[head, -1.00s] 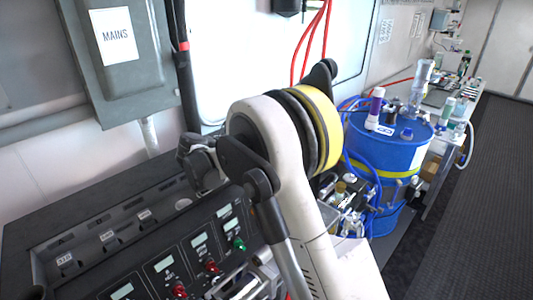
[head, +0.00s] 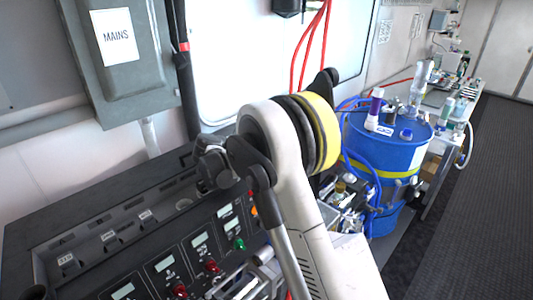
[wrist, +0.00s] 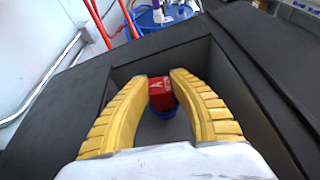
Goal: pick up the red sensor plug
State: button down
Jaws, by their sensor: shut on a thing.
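In the wrist view my gripper (wrist: 161,84) has its two ridged yellow fingers closed in on the red sensor plug (wrist: 161,95), a small red block with a white mark. The fingertips press against its two sides. A blue round part (wrist: 164,113) shows just below the red block; I cannot tell whether it belongs to the plug. The plug is over a dark recess in the black console (wrist: 130,72). In the head view my own arm hides the fingers and the plug.
A control panel (head: 165,264) with small displays and red and green knobs is at the lower left of the head view. A grey MAINS box (head: 130,75) hangs on the wall. A blue drum (head: 385,150) stands to the right, beside open dark floor (head: 480,200).

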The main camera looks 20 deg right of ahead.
notch_tip(320, 180, up, 15)
jog(key=p, duration=0.3)
dwell(0.4)
jog(key=shift+f, duration=0.1)
